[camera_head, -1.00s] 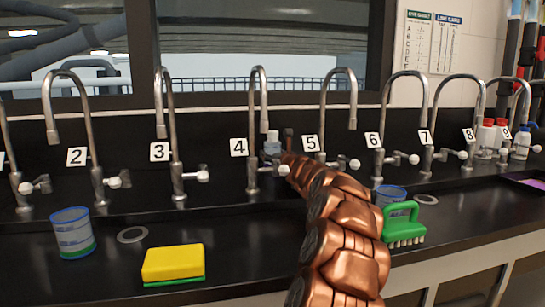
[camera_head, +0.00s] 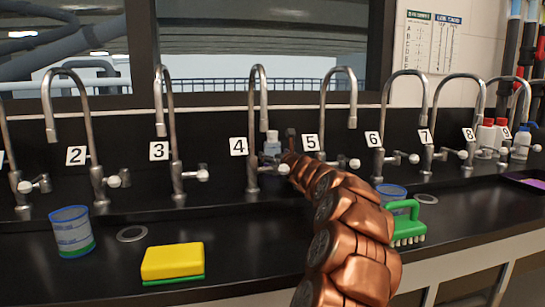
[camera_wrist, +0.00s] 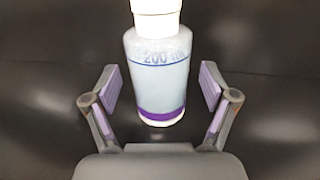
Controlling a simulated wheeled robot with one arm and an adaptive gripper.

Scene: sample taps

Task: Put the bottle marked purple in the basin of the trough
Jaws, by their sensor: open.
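The bottle marked purple (camera_wrist: 160,82) stands upright in the wrist view. It is pale blue with a white cap, a "200 m…" mark and a purple band near its base. My gripper (camera_wrist: 163,90) is open, with one finger on each side of the bottle and a gap to it on both sides. The black trough (camera_head: 230,199) runs along below the row of taps.
Several numbered taps (camera_head: 170,120) line the back. On the front ledge are a clear beaker (camera_head: 72,232), a yellow sponge (camera_head: 172,260), a green brush (camera_head: 406,222) and another beaker (camera_head: 390,194). Red-and-white bottles (camera_head: 486,136) stand at the far right.

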